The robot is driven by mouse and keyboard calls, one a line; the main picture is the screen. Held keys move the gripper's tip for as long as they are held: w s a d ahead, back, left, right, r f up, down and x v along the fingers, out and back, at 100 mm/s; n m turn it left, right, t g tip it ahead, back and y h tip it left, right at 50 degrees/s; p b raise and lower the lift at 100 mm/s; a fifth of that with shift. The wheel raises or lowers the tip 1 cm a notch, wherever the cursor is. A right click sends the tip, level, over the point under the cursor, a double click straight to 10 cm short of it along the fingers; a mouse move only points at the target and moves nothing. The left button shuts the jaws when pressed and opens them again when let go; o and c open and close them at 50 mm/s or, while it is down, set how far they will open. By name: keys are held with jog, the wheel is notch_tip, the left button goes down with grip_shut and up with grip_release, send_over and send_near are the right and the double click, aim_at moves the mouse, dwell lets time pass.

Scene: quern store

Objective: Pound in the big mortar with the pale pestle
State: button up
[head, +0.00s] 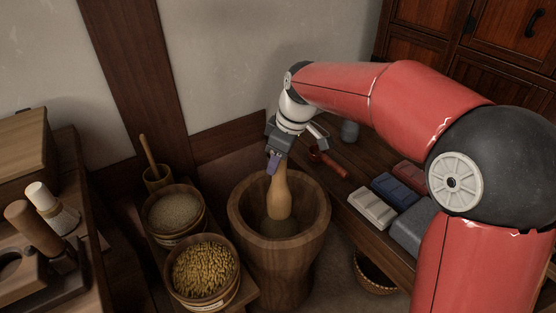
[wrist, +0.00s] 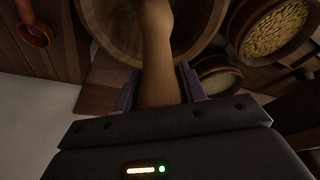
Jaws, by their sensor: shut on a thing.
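The big mortar (head: 235,222) is a deep wooden tub standing on the floor in the middle of the head view. The pale pestle (head: 279,197) stands nearly upright inside it, with its thick lower end down in the bowl. My gripper (head: 275,163) is above the mortar and shut on the pestle's upper part. In the wrist view the pestle (wrist: 157,60) runs between the purple fingers of my gripper (wrist: 158,88), and the mortar's inside wall (wrist: 105,25) shows around it. Whether the pestle's foot touches the bottom is hard to tell.
Left of the mortar stand a tub of grain (head: 203,270), a tub of paler meal (head: 174,212) and a small cup with a handle (head: 155,175). On the right, a bench holds a pale block (head: 372,208), a blue block (head: 395,188) and a red tool (head: 328,163).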

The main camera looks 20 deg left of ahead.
aim_at(278, 181)
jog(key=shift+r, duration=0.1)
notch_tip(278, 181, down, 7)
jog(key=b, duration=0.5)
jog(key=shift+f+b, duration=0.4)
jog(key=shift+f, duration=0.2)
notch_tip(278, 181, up, 8)
jog(key=p, duration=0.7)
jog(key=shift+r, duration=0.25)
jog(key=shift+f, duration=0.15)
notch_tip(278, 181, up, 9)
jog(key=p, duration=0.5)
